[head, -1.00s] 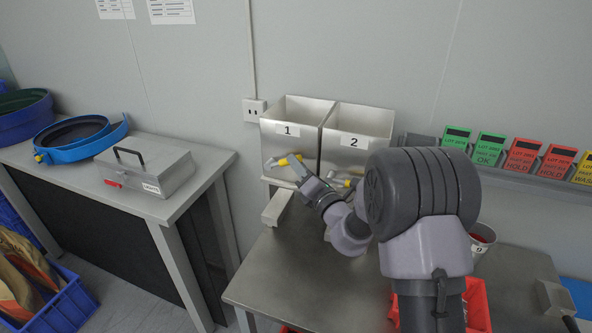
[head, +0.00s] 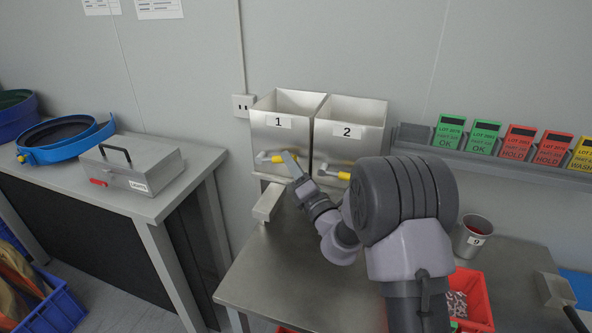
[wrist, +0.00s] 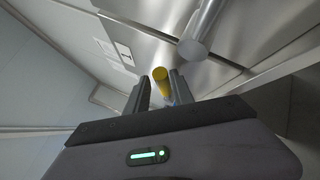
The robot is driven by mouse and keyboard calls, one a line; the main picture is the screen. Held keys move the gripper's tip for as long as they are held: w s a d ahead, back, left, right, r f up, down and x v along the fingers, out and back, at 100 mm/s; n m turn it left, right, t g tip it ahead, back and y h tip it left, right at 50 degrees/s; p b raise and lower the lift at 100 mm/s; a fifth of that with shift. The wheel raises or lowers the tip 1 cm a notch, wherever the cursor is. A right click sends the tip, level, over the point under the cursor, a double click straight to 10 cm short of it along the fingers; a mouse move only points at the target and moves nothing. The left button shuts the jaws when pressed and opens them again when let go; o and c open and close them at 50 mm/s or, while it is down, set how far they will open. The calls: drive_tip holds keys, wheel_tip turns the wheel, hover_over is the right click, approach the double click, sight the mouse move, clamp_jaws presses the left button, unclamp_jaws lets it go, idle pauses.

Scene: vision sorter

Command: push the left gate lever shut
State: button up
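The left gate lever, a pale arm with a yellow grip (head: 277,158), sits low on the front of metal hopper 1 (head: 272,138). It lies roughly level, grip end to the right. My gripper (head: 291,162) is at the grip's right end in the head view. In the wrist view my gripper (wrist: 160,91) has its two fingers apart, with the yellow grip (wrist: 160,76) showing between them. I cannot tell whether a finger touches it. The right lever's yellow grip (head: 345,176) shows below hopper 2 (head: 348,146), partly behind my arm.
A grey metal box (head: 133,166) and blue sieve rings (head: 66,138) sit on the left table. The front left of the metal table (head: 290,285) is clear.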

drive_tip(key=s+d+r+p, duration=0.1)
drive_tip(key=s+r, duration=0.1)
drive_tip(key=s, duration=0.6)
drive_tip(key=s+d+r+p, duration=0.1)
drive_tip(key=s+r, duration=0.1)
drive_tip(key=s, duration=0.6)
drive_tip(key=shift+d+r, duration=0.25)
drive_tip(key=shift+r, duration=0.05)
drive_tip(key=shift+w, duration=0.1)
